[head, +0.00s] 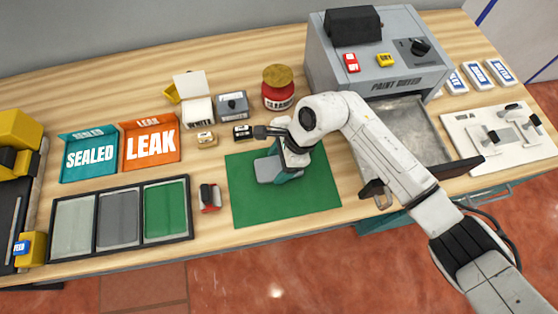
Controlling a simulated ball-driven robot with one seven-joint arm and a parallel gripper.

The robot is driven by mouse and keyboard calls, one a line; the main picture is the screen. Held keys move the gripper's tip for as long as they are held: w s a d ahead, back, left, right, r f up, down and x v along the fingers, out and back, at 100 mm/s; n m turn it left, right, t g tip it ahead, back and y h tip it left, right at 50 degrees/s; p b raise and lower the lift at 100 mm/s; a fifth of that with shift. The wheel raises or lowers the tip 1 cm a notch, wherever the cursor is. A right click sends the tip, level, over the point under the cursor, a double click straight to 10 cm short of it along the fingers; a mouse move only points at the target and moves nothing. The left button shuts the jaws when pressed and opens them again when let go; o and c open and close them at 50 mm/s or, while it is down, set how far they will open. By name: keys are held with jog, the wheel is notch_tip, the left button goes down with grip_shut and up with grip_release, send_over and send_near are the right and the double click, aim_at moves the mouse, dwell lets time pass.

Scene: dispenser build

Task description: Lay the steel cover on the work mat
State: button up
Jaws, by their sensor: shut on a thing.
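The green work mat (315,195) lies on the wooden bench. A flat grey piece that looks like the steel cover (268,171) shows over the mat's middle, with teal parts beside and under it. My gripper (284,164) points down there, shut on what looks like the cover. My wrist hides the fingertips and part of the piece. I cannot tell whether the cover touches the mat or is held just above it.
Left of the mat are a small red-and-black item (210,197) and a three-section tray (192,222). SEALED (89,155) and LEAK (150,142) bins stand behind. Small boxes and a red jar (278,92) line the mat's back. The paint dryer (395,62) has its drawer open at right. The mat's front is clear.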

jog(key=o, duration=1.1)
jog(key=b+v, duration=0.1)
jog(key=v, duration=1.1)
jog(key=shift+d+r, duration=0.1)
